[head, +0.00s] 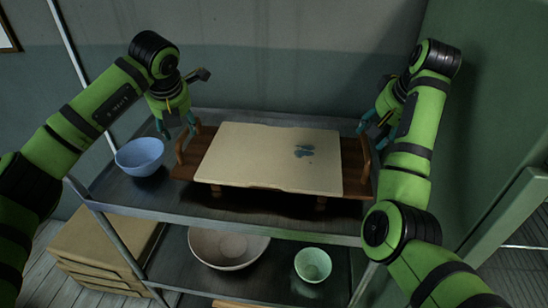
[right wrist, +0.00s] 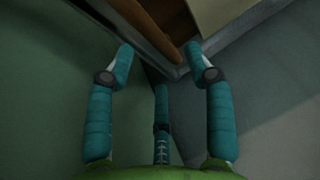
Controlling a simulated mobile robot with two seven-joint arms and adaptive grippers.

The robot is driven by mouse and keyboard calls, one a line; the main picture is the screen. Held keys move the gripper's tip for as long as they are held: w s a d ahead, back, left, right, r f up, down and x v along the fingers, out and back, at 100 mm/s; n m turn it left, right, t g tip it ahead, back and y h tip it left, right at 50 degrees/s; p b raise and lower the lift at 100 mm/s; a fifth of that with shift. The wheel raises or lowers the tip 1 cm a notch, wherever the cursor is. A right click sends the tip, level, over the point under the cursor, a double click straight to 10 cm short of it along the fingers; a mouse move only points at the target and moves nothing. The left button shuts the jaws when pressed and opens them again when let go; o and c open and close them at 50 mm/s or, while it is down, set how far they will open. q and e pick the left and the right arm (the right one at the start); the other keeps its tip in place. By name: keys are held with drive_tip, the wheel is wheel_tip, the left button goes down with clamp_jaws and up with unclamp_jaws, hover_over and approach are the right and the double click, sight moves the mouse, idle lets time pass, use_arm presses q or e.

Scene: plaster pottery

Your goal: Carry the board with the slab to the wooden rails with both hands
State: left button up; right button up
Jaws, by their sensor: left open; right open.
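A cream slab (head: 270,155) with a dark blue-grey mark lies flat on a brown wooden board (head: 353,183) on the upper shelf. The board has an upright loop handle at each end, a left handle (head: 182,150) and a right handle (head: 366,155). Ends of wooden rails (head: 320,202) show under the board's front edge. My left gripper (head: 179,130) is open by the left handle. My right gripper (head: 373,134) is open by the right handle, partly hidden by my arm. In the right wrist view its fingers (right wrist: 160,55) are apart and empty, with the board (right wrist: 163,28) beyond. I cannot tell whether either touches a handle.
A blue bowl (head: 139,156) stands on the upper shelf (head: 150,197), left of the board. A beige bowl (head: 228,247) and a mint bowl (head: 313,264) are on the lower shelf. A wall is behind; a pale rack (head: 500,225) stands at right.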

sight(367, 141)
use_arm(q)
drive_tip(key=x, duration=0.3)
drive_tip(key=shift+f, duration=0.3)
use_arm(e)
drive_tip(key=x, duration=0.3)
drive_tip(key=shift+f, duration=0.3)
use_arm(q)
drive_tip(key=shift+w+a+f, duration=0.1)
drive_tip(key=shift+a+f, duration=0.1)
drive_tip(key=shift+f, duration=0.3)
use_arm(e)
drive_tip(key=shift+w+a+f, duration=0.1)
drive_tip(key=shift+a+f, duration=0.15)
drive_tip(key=shift+f, duration=0.2)
use_arm(q)
drive_tip(key=shift+w+f, duration=0.35)
use_arm(e)
drive_tip(key=shift+w+f, duration=0.4)
use_arm(q)
drive_tip(key=shift+s+r, duration=0.15)
drive_tip(key=shift+s, duration=0.05)
clamp_jaws()
use_arm(e)
drive_tip(key=shift+s+r, duration=0.15)
drive_tip(key=shift+s, duration=0.05)
clamp_jaws()
